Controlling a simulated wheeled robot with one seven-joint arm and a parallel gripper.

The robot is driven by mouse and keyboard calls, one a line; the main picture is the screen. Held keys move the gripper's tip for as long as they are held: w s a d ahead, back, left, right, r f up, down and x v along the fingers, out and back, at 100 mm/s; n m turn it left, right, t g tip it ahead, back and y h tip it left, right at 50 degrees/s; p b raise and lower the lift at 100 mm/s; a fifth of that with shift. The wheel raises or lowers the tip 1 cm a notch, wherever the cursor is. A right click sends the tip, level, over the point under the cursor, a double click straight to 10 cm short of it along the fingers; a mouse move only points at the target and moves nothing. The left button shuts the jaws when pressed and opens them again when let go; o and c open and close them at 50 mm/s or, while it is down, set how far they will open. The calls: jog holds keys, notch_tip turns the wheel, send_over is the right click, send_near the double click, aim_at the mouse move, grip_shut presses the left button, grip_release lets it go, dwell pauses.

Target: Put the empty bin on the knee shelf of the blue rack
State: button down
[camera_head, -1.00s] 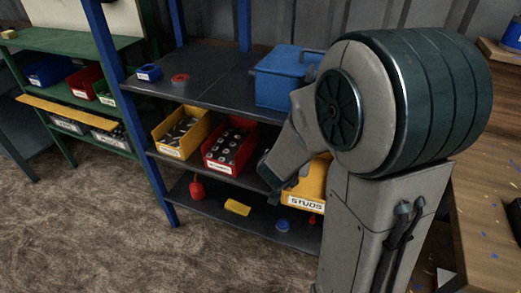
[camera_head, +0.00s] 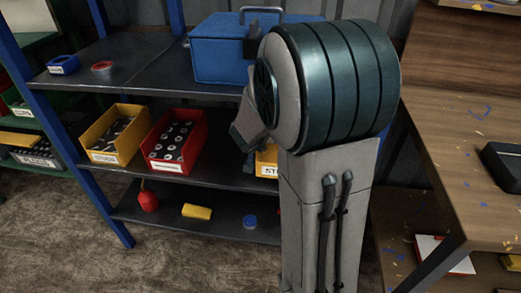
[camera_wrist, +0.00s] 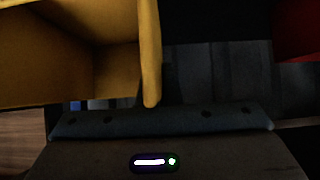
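The blue rack (camera_head: 55,125) stands ahead with dark shelves. Its middle shelf (camera_head: 208,172) bears a yellow bin (camera_head: 116,136) and a red bin (camera_head: 175,142), both filled with metal parts. Another yellow bin (camera_head: 267,161), labelled with a word starting "ST", is mostly hidden behind my arm. In the wrist view, a yellow bin (camera_wrist: 115,70) is close at upper left; the visible part of its inside looks bare. My gripper's body (camera_wrist: 160,122) fills the bottom of that view. Its fingers are not visible, so I cannot tell whether they touch the bin.
A blue toolbox (camera_head: 220,55) stands on the top shelf. A wooden bench (camera_head: 470,150) is close on the right. Floor is clear at front left.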

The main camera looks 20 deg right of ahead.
aim_at(262, 153)
jog(key=shift+w+d+f, duration=0.25)
jog(key=shift+w+f, duration=0.05)
notch_tip(262, 153, down, 4)
jog(key=b, duration=0.3)
jog(key=shift+r, duration=0.1)
jog(key=shift+b, duration=0.3)
jog(key=c, duration=1.6)
grip_release()
